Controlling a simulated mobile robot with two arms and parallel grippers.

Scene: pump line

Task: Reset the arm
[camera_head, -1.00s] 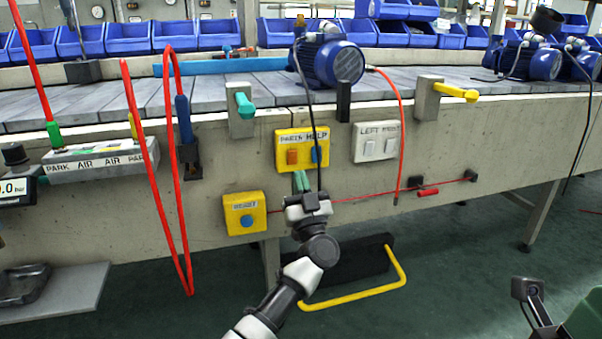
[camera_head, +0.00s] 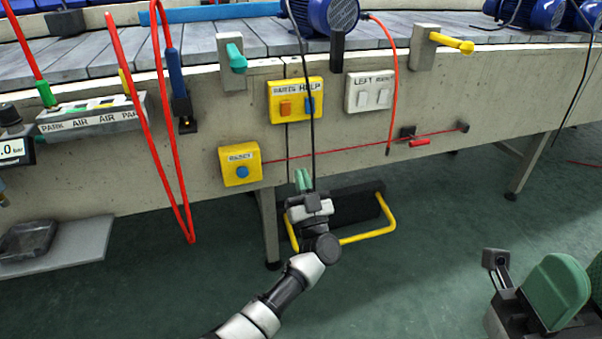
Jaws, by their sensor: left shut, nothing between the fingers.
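The yellow box labelled RESET (camera_head: 240,165) with a blue round button (camera_head: 242,172) is fixed to the grey front of the line. My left gripper (camera_head: 303,181) is shut and empty, its green fingers pointing up, to the right of and slightly below the RESET box in the picture, apart from it. A black cable passes by the gripper. My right gripper (camera_head: 575,288) shows large at the bottom right corner, cut off by the frame edge. I cannot tell whether it is open.
A yellow PARTS HELP box (camera_head: 296,100) and a white LEFT switch box (camera_head: 369,92) are above. A red pull cord (camera_head: 340,147) runs along the front. Red air hoses (camera_head: 165,125) hang at left. A yellow bar (camera_head: 367,236) sits low behind my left gripper.

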